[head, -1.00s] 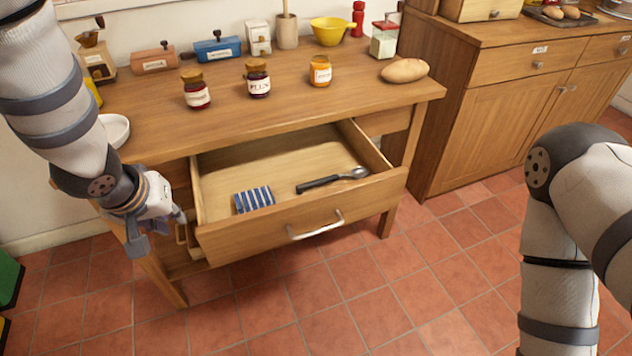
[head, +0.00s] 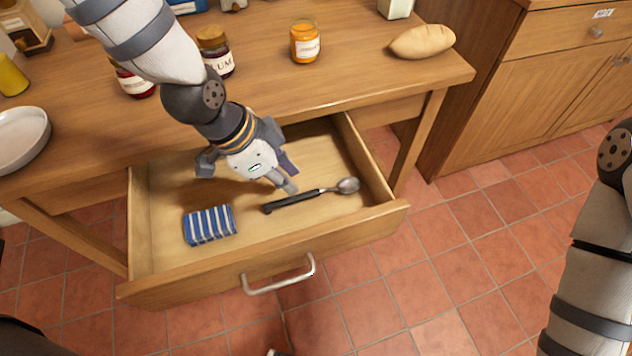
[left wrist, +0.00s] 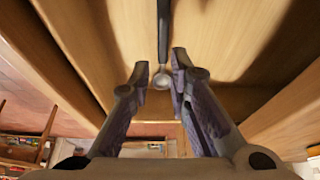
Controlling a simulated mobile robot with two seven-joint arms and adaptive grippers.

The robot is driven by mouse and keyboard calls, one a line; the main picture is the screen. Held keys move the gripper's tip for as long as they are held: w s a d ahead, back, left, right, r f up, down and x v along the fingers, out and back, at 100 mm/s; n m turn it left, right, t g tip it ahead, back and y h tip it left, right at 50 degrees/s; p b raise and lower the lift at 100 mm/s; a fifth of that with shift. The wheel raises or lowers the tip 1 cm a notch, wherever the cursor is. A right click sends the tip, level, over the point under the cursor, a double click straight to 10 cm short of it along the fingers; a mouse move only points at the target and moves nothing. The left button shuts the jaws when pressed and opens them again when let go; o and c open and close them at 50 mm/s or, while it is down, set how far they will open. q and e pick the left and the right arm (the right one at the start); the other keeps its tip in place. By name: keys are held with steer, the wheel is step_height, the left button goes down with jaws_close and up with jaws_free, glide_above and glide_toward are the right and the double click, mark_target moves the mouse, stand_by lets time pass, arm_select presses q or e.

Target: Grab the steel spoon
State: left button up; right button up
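The steel spoon (head: 300,198), with a black handle and a shiny bowl, lies in the open drawer (head: 160,284). My left gripper (head: 248,179) is over the drawer, just behind and left of the spoon, pointing down. In the left wrist view its two fingers (left wrist: 160,66) are apart with nothing held. The spoon (left wrist: 163,28) runs down from the top edge there, its bowl showing in the gap between the fingertips. I cannot tell how far above the spoon they are. My right arm is at the right edge; its gripper is out of view.
A blue striped cloth-like item (head: 210,225) lies left of the spoon. The drawer's walls and handle (head: 280,280) surround the space. Above, the tabletop (head: 350,75) holds jars, an orange-filled one (head: 305,42), a bread loaf (head: 422,42) and a white dish (head: 20,138).

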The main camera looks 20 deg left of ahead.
mark_target(306, 195)
arm_select(q)
steer(key=b+x, duration=0.1)
steer(key=x, duration=0.7)
steer(key=shift+w, duration=0.1)
steer(key=shift+r, duration=0.1)
arm_select(e)
steer(key=shift+s+f+g, duration=0.3)
steer(key=shift+s+f, duration=0.6)
steer(key=shift+f, duration=0.05)
arm_select(q)
jaws_close()
